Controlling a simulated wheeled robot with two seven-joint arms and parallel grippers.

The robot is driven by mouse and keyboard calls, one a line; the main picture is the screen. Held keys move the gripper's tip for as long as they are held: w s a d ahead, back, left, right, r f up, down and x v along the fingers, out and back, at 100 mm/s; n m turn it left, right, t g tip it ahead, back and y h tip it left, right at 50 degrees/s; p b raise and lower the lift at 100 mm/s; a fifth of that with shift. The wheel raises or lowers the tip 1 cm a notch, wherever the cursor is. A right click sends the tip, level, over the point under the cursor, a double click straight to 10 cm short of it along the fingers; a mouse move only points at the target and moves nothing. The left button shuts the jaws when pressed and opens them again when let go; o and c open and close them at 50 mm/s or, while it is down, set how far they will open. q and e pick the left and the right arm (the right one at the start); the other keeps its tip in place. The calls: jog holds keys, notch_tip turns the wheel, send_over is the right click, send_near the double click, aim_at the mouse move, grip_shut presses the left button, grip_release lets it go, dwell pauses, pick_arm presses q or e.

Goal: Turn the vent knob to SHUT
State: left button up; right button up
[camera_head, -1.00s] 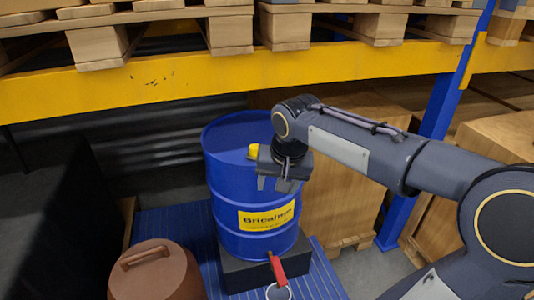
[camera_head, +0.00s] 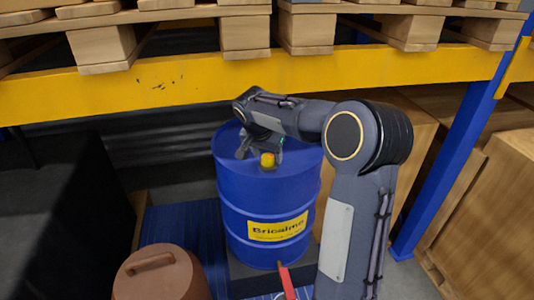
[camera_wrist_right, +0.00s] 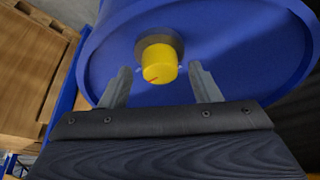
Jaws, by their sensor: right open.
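The yellow vent knob (camera_head: 267,160) sits on the top of a blue drum (camera_head: 266,205) with a yellow label. In the right wrist view the knob (camera_wrist_right: 160,64) has a dark collar at its base and a small red mark on its face. My right gripper (camera_head: 260,155) is over the drum top. Its two fingers (camera_wrist_right: 160,85) are apart, one to either side of the knob in the wrist view, with clear gaps; I see no contact. Any SHUT marking is too small to read. My left gripper is not in view.
A yellow rack beam (camera_head: 160,90) with wooden pallets above it crosses behind the drum. A blue post (camera_head: 440,165) and cardboard boxes (camera_head: 490,200) stand to the right. A brown lidded container (camera_head: 158,282) is at front left, and a red handle (camera_head: 287,282) is below the drum.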

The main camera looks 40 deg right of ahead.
jog(key=shift+d+f, duration=0.1)
jog(key=shift+f, duration=0.15)
jog(key=shift+c, duration=0.3)
jog(key=c, duration=0.9)
jog(key=shift+c, duration=0.2)
